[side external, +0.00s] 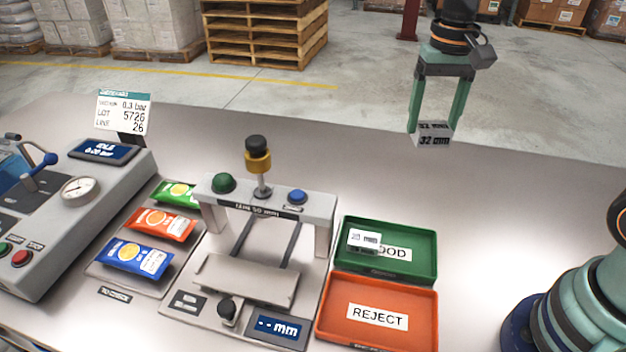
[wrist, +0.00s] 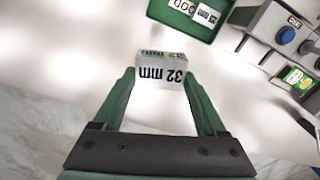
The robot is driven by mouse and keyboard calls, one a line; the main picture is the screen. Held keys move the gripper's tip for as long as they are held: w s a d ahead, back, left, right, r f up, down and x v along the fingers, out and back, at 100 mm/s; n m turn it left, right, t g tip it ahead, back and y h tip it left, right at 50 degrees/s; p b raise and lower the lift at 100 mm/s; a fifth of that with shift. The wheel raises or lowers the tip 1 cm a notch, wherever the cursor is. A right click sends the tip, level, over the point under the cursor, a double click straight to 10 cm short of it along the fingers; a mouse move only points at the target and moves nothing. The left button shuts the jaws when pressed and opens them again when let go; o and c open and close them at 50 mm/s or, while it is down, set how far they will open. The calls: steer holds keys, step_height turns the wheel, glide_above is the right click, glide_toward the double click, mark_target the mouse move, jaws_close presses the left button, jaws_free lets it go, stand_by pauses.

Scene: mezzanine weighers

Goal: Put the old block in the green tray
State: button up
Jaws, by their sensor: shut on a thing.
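My gripper (side external: 434,122) is shut on a pale grey block (side external: 433,140) marked "32 mm" and holds it up in the air, behind and above the green tray. In the wrist view the block (wrist: 161,72) sits between the two green fingers. The green tray (side external: 428,237), with a "GOOD" label, lies right of the gauge on the table. Another small pale block (side external: 364,240) with a number label, perhaps "20 mm", lies in its left part and partly covers the label. In the wrist view the green tray (wrist: 219,34) shows at the top. No block is marked as old.
An orange "REJECT" tray (side external: 416,302) lies in front of the green one, empty. The gauge (side external: 270,205) with its knobs stands to their left. Several snack packets (side external: 160,223) and a control console (side external: 85,190) are farther left.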

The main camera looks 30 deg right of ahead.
steer(key=m, duration=0.3)
steer(key=shift+s+a+f, duration=0.15)
steer(key=shift+s, duration=0.2)
steer(key=shift+f, duration=0.2)
step_height(320, 180, down, 20)
steer(key=shift+r, duration=0.2)
steer(key=shift+f, duration=0.1)
steer(key=o, duration=1.5)
